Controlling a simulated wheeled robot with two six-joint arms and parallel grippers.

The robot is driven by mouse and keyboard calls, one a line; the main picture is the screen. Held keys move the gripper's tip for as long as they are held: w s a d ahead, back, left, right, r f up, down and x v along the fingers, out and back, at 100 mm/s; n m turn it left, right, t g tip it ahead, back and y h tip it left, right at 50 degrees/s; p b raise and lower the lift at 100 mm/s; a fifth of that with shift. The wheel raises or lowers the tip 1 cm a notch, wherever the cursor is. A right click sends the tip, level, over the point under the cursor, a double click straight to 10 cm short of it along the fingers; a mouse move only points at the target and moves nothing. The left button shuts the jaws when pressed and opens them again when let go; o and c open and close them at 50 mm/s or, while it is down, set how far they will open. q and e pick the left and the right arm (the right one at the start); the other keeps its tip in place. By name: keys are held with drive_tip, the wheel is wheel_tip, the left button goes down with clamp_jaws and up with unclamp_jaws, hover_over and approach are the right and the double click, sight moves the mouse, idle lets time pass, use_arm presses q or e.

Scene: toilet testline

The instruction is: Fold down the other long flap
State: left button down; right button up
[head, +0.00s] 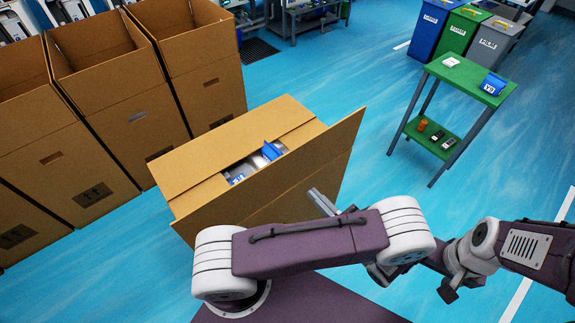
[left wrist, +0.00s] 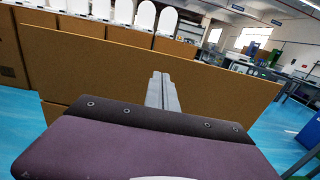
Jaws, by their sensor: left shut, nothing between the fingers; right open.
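An open cardboard box (head: 290,206) stands in the middle of the head view. Its far long flap (head: 225,145) lies folded down over the top. The near long flap (head: 290,165) stands up, tilted outward. Blue and white items (head: 262,158) show in the gap between them. My left gripper (head: 322,202) is shut and empty, on the outer side of the near flap. In the left wrist view the shut fingers (left wrist: 162,92) point at the brown flap (left wrist: 225,98); contact cannot be told. My right arm enters from the right, but its fingers cannot be made out.
Several tall open cartons (head: 95,85) stand in a row at the left. A green two-level table (head: 462,75) holds small items at the right. Coloured bins (head: 465,28) stand behind it. Blue floor is clear between box and table.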

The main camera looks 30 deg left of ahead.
sight(281, 160)
use_arm(q)
drive_tip(key=p+x, duration=0.3)
drive_tip(key=x, duration=0.8)
drive_tip(key=shift+a+r, duration=0.15)
drive_tip(key=shift+a, duration=0.25)
drive_tip(key=shift+w+a, duration=0.35)
drive_tip(key=shift+a, duration=0.25)
